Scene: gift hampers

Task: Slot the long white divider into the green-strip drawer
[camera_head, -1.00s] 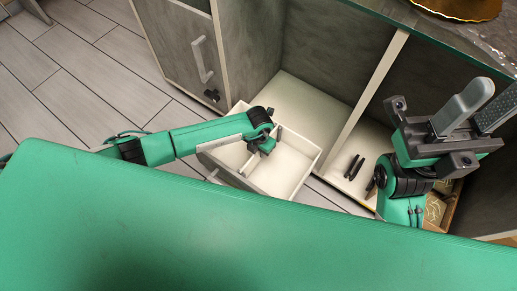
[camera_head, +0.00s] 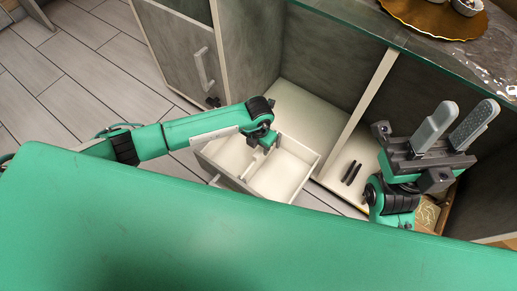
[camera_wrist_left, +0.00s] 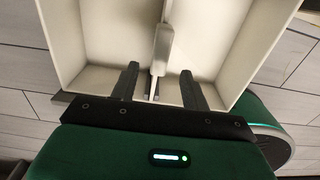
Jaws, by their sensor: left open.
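The white drawer (camera_head: 297,188) is pulled out of the cabinet, and its pale inside shows from above. The long white divider (camera_wrist_left: 163,45) stands in the middle of the drawer in the left wrist view, splitting it into two sides. My left gripper (camera_wrist_left: 158,80) is open over the drawer, with one dark finger on each side of the divider's near end and gaps between. In the head view my left gripper (camera_head: 262,148) is partly hidden by its own wrist. My right gripper (camera_head: 467,112) is raised at the right, open and empty. No green strip can be made out on the drawer.
The cabinet (camera_head: 335,55) stands behind the drawer, with a cabinet door and handle (camera_head: 201,66) at left. Two dark slim items (camera_head: 351,172) lie on the cabinet floor. A gold tray (camera_head: 420,18) is on the countertop. Tiled floor (camera_head: 75,75) is clear at left.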

